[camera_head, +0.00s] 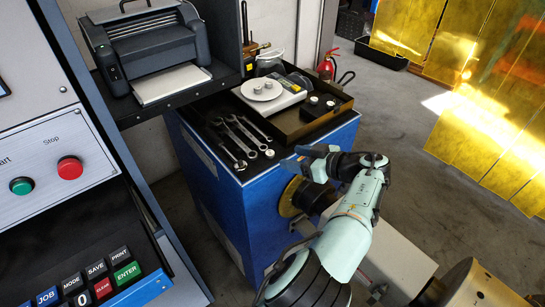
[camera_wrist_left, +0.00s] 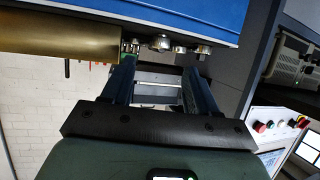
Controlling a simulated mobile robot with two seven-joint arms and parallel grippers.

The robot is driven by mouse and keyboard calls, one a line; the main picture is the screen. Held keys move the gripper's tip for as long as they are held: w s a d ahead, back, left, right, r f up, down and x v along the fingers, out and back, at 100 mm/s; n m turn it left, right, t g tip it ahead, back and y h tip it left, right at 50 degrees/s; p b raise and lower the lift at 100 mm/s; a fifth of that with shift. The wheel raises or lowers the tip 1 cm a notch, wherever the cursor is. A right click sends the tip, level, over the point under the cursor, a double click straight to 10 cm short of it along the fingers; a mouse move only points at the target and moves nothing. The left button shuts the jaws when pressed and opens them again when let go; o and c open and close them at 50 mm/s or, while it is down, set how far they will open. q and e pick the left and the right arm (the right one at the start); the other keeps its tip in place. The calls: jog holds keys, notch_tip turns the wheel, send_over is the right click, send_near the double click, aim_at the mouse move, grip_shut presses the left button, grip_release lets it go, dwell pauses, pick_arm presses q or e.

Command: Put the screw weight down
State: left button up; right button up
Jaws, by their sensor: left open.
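Small silver cylindrical pieces that look like screw weights (camera_head: 257,90) sit on the round white pan of a scale (camera_head: 286,99). More small silver-topped pieces (camera_head: 330,104) are on or beside a dark block at the right of the tray. I cannot tell which one is the task's screw weight. My left gripper (camera_head: 296,158) is just off the near right edge of the blue cabinet, in front of the tray. In the wrist view it (camera_wrist_left: 158,68) is open, with nothing seen held between its fingers.
The scale stands in a shallow brown tray (camera_head: 345,104) on the blue cabinet (camera_head: 215,185). Several wrenches (camera_head: 240,135) lie left of the tray. A printer (camera_head: 145,45) stands behind left, a control panel (camera_head: 60,140) at left. A red extinguisher (camera_head: 326,67) stands behind. Open floor lies right.

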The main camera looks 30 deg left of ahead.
aim_at(270, 152)
pick_arm(q)
jog(key=x, duration=0.8)
jog(key=shift+a, duration=0.15)
grip_shut()
